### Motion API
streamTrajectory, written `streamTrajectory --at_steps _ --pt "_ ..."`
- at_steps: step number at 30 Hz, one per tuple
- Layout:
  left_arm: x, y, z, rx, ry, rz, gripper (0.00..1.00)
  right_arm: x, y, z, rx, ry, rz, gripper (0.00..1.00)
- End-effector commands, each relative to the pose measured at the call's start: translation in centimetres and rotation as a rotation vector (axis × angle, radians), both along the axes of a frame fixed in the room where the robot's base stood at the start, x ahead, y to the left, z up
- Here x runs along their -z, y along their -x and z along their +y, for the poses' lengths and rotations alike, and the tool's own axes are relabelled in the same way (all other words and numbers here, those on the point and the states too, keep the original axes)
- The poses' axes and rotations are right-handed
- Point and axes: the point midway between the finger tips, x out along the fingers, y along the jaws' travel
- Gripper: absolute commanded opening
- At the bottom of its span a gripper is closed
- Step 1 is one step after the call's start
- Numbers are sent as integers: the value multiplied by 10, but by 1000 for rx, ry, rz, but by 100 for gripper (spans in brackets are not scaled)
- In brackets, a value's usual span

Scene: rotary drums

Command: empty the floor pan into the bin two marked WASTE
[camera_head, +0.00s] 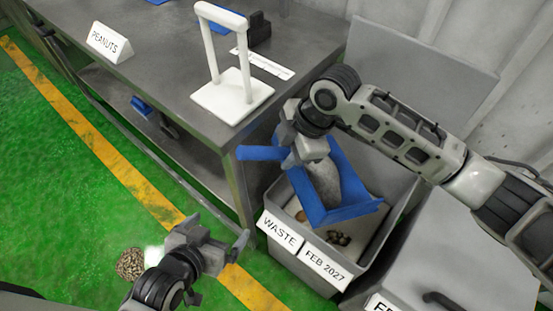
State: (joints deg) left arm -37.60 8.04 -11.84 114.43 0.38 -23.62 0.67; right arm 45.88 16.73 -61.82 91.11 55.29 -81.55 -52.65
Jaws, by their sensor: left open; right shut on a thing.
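The blue floor pan (345,212) is tilted over the open grey bin labelled WASTE and FEB 2027 (298,258). My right gripper (292,158) is shut on the pan's handle, above the bin's back left part. A grey shape shows inside the pan; I cannot tell whether it is load or pan surface. Several small brown pieces (338,238) lie on a pale surface inside the bin, below the pan. My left gripper (243,246) is open and empty, low in front of the bin's left side.
A pile of brownish pieces (130,263) lies on the green floor beside my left arm. A grey table (170,60) carries a PEANUTS sign (109,42) and a white frame stand (232,95). Another grey bin (470,255) with a lid stands at right.

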Motion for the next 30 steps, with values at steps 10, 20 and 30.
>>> streamTrajectory --at_steps 10,20,30 --pt "9 -1 -3 7 8 -10 100 -15 -15 -28 4 -157 72 0" --pt "18 -1 -6 13 16 -9 100 -26 -28 -56 5 -276 133 0" --pt "23 -4 -9 12 38 -29 100 -36 -42 -84 5 -400 192 0"
